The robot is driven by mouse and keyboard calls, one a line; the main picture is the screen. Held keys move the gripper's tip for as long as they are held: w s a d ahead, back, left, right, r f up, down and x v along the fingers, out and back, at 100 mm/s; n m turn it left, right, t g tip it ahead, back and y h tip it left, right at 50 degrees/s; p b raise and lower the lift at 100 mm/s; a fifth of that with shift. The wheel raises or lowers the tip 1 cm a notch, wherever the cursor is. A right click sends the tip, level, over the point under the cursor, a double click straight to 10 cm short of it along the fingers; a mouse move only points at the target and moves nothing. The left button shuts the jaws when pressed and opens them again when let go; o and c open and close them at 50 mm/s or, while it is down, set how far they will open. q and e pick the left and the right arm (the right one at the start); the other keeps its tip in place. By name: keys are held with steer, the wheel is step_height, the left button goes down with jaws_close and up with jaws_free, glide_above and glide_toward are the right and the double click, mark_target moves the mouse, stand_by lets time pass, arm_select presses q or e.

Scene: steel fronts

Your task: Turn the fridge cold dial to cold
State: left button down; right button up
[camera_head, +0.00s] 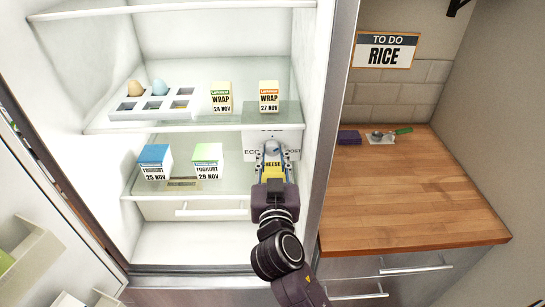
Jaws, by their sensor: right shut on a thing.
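The cold dial (271,147) is a small bluish knob on a pale panel (290,137) inside the open fridge, at the right below the upper shelf. Lettering shows on both sides of it, partly covered; the left reads "ECO". My right gripper (271,151) reaches in from below, its two fingertips on either side of the dial and shut on it. The dial's pointer is too small to read. My left gripper is not in view.
Two yoghurts (154,162) (207,161) stand on the lower shelf, left of my gripper. Above are an egg tray (128,114) and two wraps (221,97) (269,97). The fridge's right wall edge (335,110) is close to my arm. A wooden counter (400,195) lies right, mostly clear.

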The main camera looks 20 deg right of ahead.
steer(key=n, duration=0.4)
steer(key=shift+n+p, duration=0.3)
steer(key=n+p, duration=0.1)
steer(key=n, duration=0.4)
steer(key=shift+n, duration=0.3)
steer(key=o, duration=1.2)
steer(key=shift+c, duration=0.2)
steer(key=v, duration=1.2)
steer(key=shift+a, duration=0.1)
